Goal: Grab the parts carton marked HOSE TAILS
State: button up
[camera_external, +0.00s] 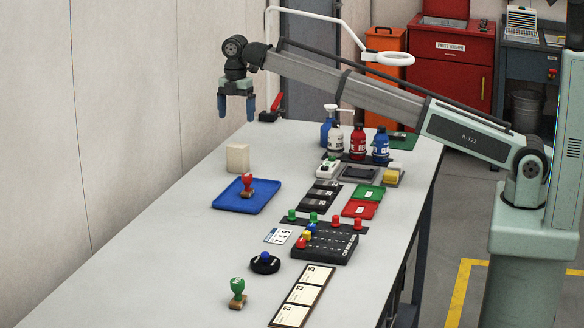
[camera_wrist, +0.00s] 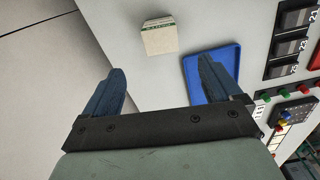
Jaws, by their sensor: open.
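A small beige carton (camera_external: 238,158) stands on the grey table behind the blue tray, near the wall-side edge. It also shows in the wrist view (camera_wrist: 160,38), with a green band on one side; its lettering is too small to read. My gripper (camera_external: 237,112) hangs above the far end of the table, higher than the carton and apart from it. In the wrist view my gripper (camera_wrist: 168,78) has its two blue fingers spread wide with nothing between them. The carton lies beyond the fingertips, between their lines.
A blue tray (camera_external: 226,203) holding a red-handled stamp (camera_external: 247,185) lies just in front of the carton. Several bottles (camera_external: 357,140) stand to the right. The table's left front area is clear.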

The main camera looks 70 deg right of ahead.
aim_at(238, 145)
notch_tip(238, 145, down, 14)
jog(key=shift+s+d+r, duration=0.1)
jog(key=shift+r, duration=0.1)
jog(key=c, duration=1.1)
dwell(0.3)
